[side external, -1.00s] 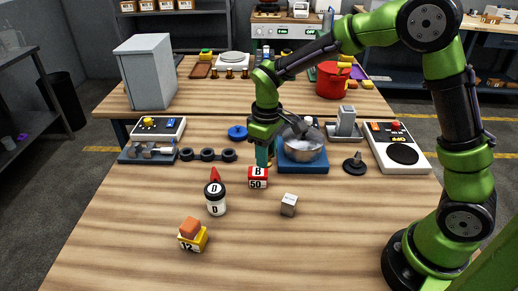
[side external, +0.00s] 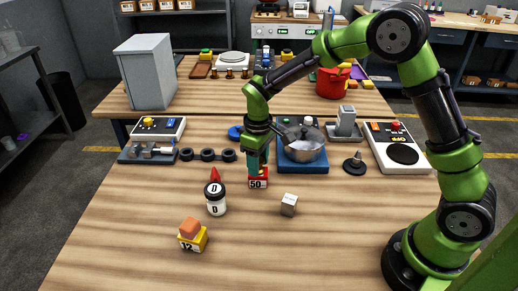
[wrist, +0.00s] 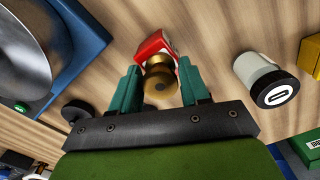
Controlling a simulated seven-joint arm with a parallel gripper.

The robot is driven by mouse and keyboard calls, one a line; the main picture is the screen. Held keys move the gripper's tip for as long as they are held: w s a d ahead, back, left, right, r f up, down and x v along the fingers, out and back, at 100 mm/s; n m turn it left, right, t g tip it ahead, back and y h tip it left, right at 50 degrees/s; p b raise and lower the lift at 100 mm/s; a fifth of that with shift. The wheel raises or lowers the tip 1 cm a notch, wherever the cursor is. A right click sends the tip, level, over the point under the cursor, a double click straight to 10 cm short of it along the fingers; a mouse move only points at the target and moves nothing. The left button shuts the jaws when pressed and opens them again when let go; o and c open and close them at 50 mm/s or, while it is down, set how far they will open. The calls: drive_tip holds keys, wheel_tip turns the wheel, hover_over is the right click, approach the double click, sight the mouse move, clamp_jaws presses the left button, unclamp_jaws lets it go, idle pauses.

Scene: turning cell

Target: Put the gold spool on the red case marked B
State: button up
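The gold spool (wrist: 160,80) is between the two green fingers of my gripper (wrist: 160,83) in the wrist view, with a finger against each side. My gripper (side external: 258,172) is shut on it, low over the red case (side external: 264,183) in the side view. The fingers hide the spool there and cover most of the B; the 50 on the front shows. In the wrist view the red case (wrist: 148,45) shows just beyond the spool, partly covered by it. I cannot tell whether the spool touches the case.
A white jar with a black lid (side external: 215,198) and a red cone (side external: 215,174) stand left of the case. A grey cube (side external: 289,204) is at the front right. A pan (side external: 303,150) sits on a blue base behind right.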

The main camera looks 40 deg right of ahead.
drive_tip(key=shift+o, duration=1.2)
drive_tip(key=shift+r, duration=0.15)
wheel_tip(320, 180, up, 12)
drive_tip(key=s+d+r+m+t+y, duration=0.1)
drive_tip(key=s+r+m+t, duration=0.2)
drive_tip(key=s, duration=0.7)
drive_tip(key=s+d+r+m+t+y, duration=0.1)
drive_tip(key=s+d+r+m+t, duration=0.1)
drive_tip(key=s, duration=0.8)
drive_tip(key=r+m+t, duration=0.1)
drive_tip(key=m+t, duration=0.1)
drive_tip(key=shift+s+d+r+m, duration=0.2)
drive_tip(key=shift+s+r+m, duration=0.1)
drive_tip(key=shift+r, duration=0.1)
